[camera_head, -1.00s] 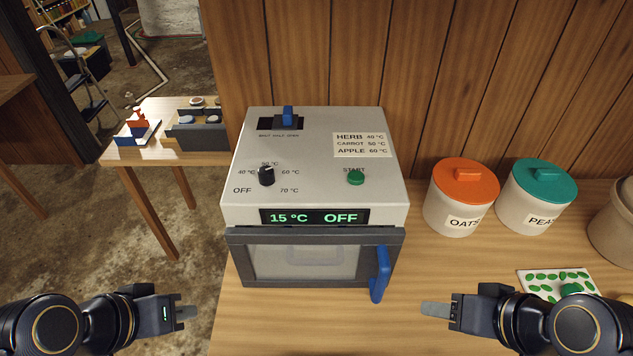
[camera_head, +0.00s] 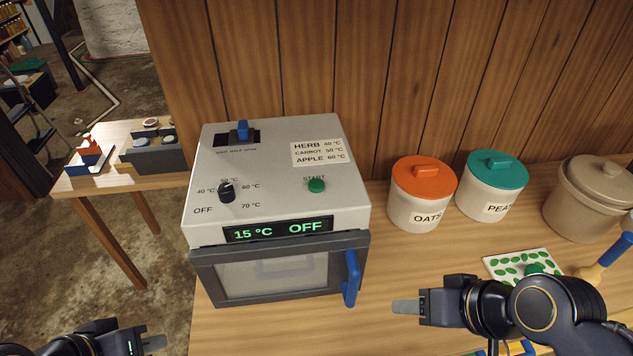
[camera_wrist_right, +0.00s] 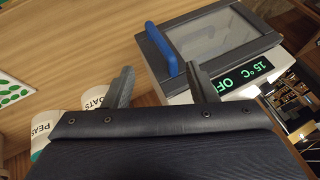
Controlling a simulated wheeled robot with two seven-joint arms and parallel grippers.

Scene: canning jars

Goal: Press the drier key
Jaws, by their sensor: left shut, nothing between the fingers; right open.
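The drier (camera_head: 280,215) is a pale grey box on the wooden bench, with a dark-framed glass door and a blue handle (camera_head: 351,278). Its top carries a green START key (camera_head: 316,185), a black dial (camera_head: 226,191) and a blue slider (camera_head: 242,130). The display (camera_head: 278,229) reads 15 °C OFF. My right gripper (camera_head: 405,306) is open and empty, right of the door handle; in the right wrist view its fingers (camera_wrist_right: 160,85) stand apart, with the drier beyond. My left gripper (camera_head: 153,343) is shut and empty at the lower left, partly cut off by the frame.
An orange-lidded OATS jar (camera_head: 421,195) and a teal-lidded PEAS jar (camera_head: 491,187) stand right of the drier. A card with green shapes (camera_head: 512,266) and a beige crock (camera_head: 590,200) are further right. A side table (camera_head: 107,180) stands at left. A wooden wall rises behind.

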